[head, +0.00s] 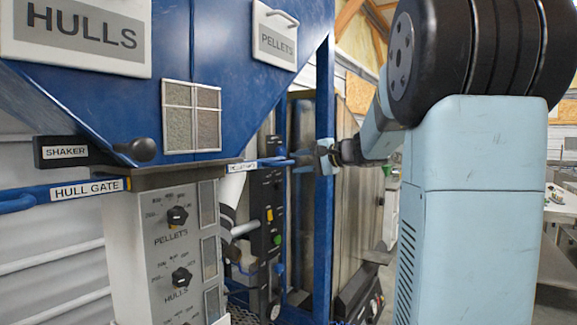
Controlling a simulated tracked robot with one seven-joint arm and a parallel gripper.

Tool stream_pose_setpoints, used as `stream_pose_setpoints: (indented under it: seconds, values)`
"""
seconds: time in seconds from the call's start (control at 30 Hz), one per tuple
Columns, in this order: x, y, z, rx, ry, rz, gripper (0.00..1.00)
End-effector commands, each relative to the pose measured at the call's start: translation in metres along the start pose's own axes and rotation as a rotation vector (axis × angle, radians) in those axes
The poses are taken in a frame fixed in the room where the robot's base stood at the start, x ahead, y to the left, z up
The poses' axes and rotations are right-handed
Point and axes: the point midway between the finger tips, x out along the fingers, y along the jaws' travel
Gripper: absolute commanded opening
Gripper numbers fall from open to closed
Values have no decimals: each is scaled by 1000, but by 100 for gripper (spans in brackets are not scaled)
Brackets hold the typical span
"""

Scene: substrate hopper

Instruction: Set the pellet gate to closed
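The pellet gate (272,163) is a blue bar with a small white label, sticking out to the right from under the blue hopper (100,100). Its handle end reaches toward the blue upright post, right of the label. My gripper (318,158) is at that outer end, coming in from the right. It overlaps the handle end in the picture. I cannot tell whether the fingers touch it or are closed, because they are small and partly merge with the blue parts behind.
The hull gate bar (75,190) sticks out to the left, below the shaker box (68,152). A grey control panel (165,250) with black knobs stands below the hopper. A blue post (325,215) stands close to my gripper. A bench (558,207) is at far right.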

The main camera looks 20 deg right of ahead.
Motion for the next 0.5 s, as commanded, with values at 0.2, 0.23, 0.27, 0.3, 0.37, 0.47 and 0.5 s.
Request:
stream_pose_setpoints:
  seconds: [0.2, 0.23, 0.27, 0.3, 0.37, 0.47, 0.5]
  values:
    - [-44, 0, -1, 0, 1, -1, 37]
    - [-48, 0, -1, 0, 2, 0, 37]
    - [-53, 1, 0, 0, 1, 0, 37]
    - [-58, 1, 0, 0, 0, 1, 37]
    - [-65, 1, -1, 0, 0, 1, 37]
    - [-74, 1, 0, 0, -2, 1, 37]
    - [-76, 1, 0, 0, -1, 1, 37]
